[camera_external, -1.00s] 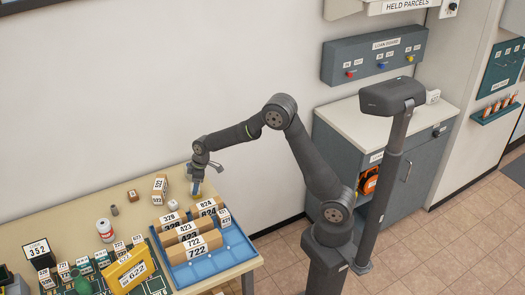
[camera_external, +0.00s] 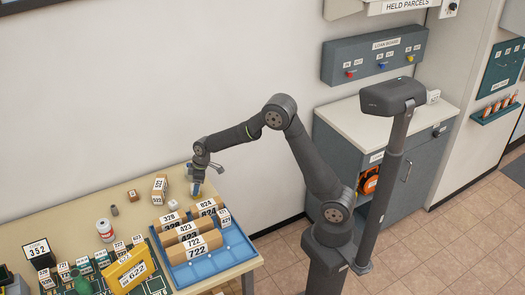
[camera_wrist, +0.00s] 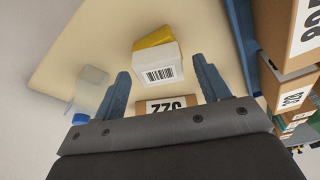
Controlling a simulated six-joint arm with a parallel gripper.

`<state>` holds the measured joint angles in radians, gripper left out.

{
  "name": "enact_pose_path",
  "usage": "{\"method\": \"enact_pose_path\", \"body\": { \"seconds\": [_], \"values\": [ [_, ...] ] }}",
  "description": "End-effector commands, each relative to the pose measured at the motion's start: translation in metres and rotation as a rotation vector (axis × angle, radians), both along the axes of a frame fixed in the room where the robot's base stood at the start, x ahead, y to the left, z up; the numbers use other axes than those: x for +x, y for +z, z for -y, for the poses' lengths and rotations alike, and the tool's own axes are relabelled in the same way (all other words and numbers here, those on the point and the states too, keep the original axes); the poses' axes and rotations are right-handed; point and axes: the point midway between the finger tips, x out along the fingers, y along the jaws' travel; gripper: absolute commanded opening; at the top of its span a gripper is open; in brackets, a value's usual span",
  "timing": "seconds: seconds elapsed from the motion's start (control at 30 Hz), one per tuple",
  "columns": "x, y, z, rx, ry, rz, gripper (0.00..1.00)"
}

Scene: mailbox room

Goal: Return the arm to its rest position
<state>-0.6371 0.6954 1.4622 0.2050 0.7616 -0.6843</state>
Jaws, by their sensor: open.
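My gripper (camera_external: 197,189) hangs at the end of my arm over the back right part of the table (camera_external: 78,214), behind the blue tray. In the wrist view my gripper (camera_wrist: 160,88) shows two blue fingers spread apart. Between and beyond them is a white box with a barcode and a yellow part (camera_wrist: 157,65). A brown parcel labelled 220 or similar (camera_wrist: 165,104) sits close below it, partly hidden by the gripper body. I cannot tell whether the fingers touch either one. The arm bends up from its base and reaches left.
A blue tray (camera_external: 236,252) holds several numbered parcels just in front of my gripper. A clear bottle with a blue cap (camera_wrist: 88,95) stands beside the left finger. The wall is behind.

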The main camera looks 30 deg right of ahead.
Motion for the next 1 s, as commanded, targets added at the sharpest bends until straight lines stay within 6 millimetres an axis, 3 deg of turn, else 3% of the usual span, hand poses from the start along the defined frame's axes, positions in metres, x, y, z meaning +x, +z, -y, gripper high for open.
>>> {"method": "enact_pose_path", "body": {
  "seconds": [0.1, 0.57, 1.0],
  "values": [
    [-0.001, 0.029, 0.006, 0.004, -0.001, 0.005, 0.68],
    [-0.011, 0.117, 0.029, 0.003, 0.0, 0.006, 0.68],
    [-0.003, 0.028, 0.007, -0.002, 0.001, -0.003, 0.68]
  ]
}}
